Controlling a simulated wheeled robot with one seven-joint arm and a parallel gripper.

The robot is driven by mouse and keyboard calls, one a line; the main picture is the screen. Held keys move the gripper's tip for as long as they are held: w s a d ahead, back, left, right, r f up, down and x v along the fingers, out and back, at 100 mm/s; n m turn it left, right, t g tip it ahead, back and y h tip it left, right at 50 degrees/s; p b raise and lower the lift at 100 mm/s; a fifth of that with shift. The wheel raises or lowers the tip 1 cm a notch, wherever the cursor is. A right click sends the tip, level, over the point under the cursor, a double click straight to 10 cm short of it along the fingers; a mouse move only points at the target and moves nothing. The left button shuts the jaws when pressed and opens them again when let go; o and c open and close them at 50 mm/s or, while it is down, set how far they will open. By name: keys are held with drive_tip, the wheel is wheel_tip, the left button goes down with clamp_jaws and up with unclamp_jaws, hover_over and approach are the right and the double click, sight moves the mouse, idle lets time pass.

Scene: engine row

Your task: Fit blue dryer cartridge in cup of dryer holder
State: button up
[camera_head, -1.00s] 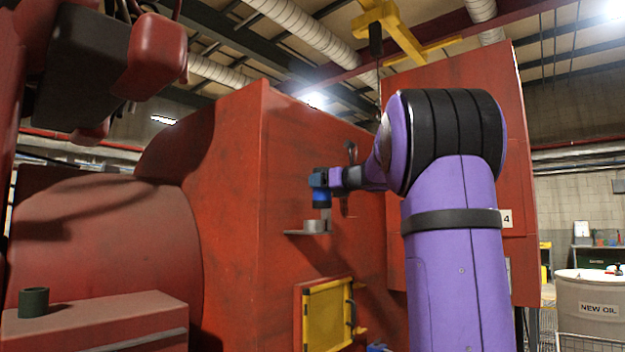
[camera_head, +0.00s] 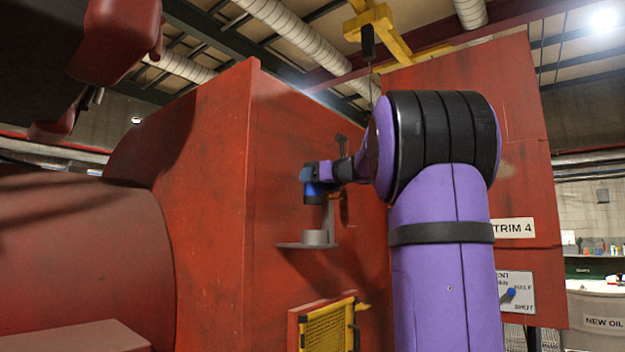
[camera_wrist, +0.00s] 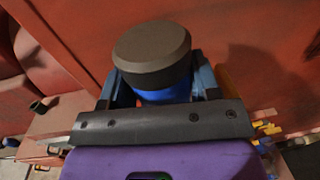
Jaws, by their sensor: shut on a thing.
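The blue dryer cartridge (camera_head: 313,193) is held by my gripper (camera_head: 316,172) beside the red engine-row wall. In the wrist view the cartridge shows a dark grey round cap (camera_wrist: 152,52) and a blue body (camera_wrist: 165,92) between the fingers of my gripper (camera_wrist: 158,88). The dryer holder (camera_head: 308,244) is a grey shelf on the red wall with a short round cup (camera_head: 314,238) on it. The cartridge is above the cup, with a clear gap between them in the head view. The inside of the cup is hidden, so exact alignment cannot be told.
A yellow grille door (camera_head: 328,325) is below the holder. A red panel with a TRIM 4 label (camera_head: 514,228) stands at the right, and a white drum marked NEW OIL (camera_head: 597,310) is beyond it. A red tank-like body (camera_head: 85,260) fills the left.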

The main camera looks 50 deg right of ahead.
sight(320, 196)
drive_tip(key=shift+s, duration=0.15)
drive_tip(key=shift+f, duration=2.85)
drive_tip(key=shift+f, duration=2.45)
drive_tip(key=o, duration=1.1)
drive_tip(key=s, duration=1.1)
drive_tip(key=shift+a, duration=0.2)
drive_tip(key=shift+w, duration=0.1)
